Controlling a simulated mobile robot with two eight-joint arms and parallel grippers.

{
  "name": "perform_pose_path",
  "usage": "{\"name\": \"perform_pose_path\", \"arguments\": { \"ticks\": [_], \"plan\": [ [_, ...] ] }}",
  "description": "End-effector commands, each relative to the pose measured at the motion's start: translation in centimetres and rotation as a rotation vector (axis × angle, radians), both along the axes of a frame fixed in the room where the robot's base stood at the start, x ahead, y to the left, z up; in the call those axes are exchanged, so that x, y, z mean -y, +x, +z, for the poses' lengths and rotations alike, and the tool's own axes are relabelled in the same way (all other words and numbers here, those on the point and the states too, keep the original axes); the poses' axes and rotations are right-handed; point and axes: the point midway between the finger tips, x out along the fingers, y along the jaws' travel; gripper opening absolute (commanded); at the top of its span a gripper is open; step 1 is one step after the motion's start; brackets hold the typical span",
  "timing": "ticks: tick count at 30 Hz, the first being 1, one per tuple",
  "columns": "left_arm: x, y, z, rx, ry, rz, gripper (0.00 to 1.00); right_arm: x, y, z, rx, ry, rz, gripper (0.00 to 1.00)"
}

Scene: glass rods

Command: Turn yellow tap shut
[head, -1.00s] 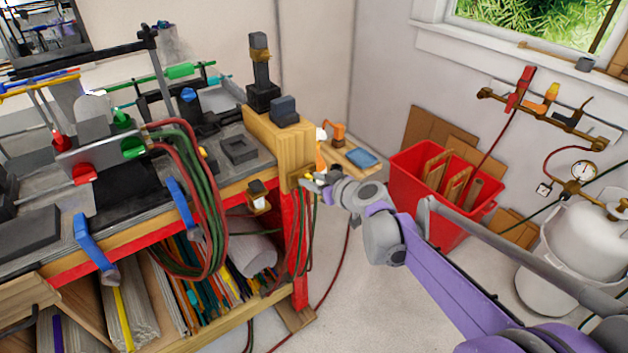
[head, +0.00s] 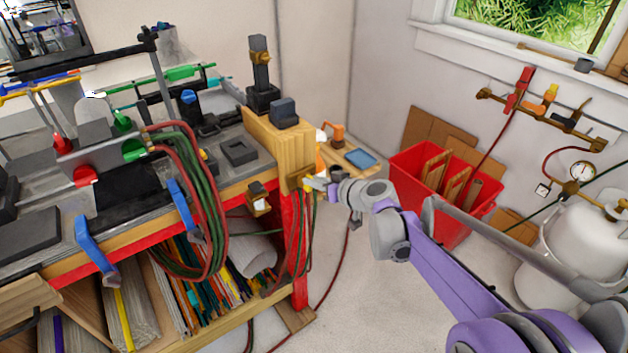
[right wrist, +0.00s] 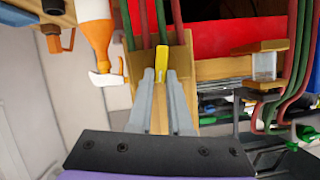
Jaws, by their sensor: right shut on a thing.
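The yellow tap (head: 307,187) is on the front of the wooden block at the bench's right corner. In the right wrist view its yellow handle (right wrist: 161,58) stands out against the wood, with red and green hoses running behind it. My right gripper (head: 318,185) reaches in from the right and is shut on the handle. The right wrist view shows its two grey fingertips (right wrist: 160,76) on either side of the handle's lower part. The grip hides part of the tap in the head view. My left gripper is not in view.
The bench (head: 240,187) holds glassware and clamps. Red and green hoses (head: 190,190) hang over its front, and more hang below the tap. An orange-and-white bottle (right wrist: 97,35) is close by. A red bin (head: 470,222) and a white gas cylinder (head: 567,255) stand right.

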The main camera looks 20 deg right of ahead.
Motion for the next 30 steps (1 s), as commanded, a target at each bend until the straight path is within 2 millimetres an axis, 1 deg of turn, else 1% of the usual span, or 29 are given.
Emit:
{"name": "perform_pose_path", "arguments": {
  "ticks": [5,14,30],
  "plan": [
    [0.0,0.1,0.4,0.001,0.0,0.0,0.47,0.5,0.2,-0.1,-0.056,0.153,-0.001,0.0],
    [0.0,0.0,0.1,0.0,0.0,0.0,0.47,1.0,0.3,-0.5,-0.153,0.422,0.0,0.0],
    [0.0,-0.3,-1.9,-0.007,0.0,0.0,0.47,1.6,0.6,-1.6,-0.328,0.903,-0.001,0.0]
  ]
}}
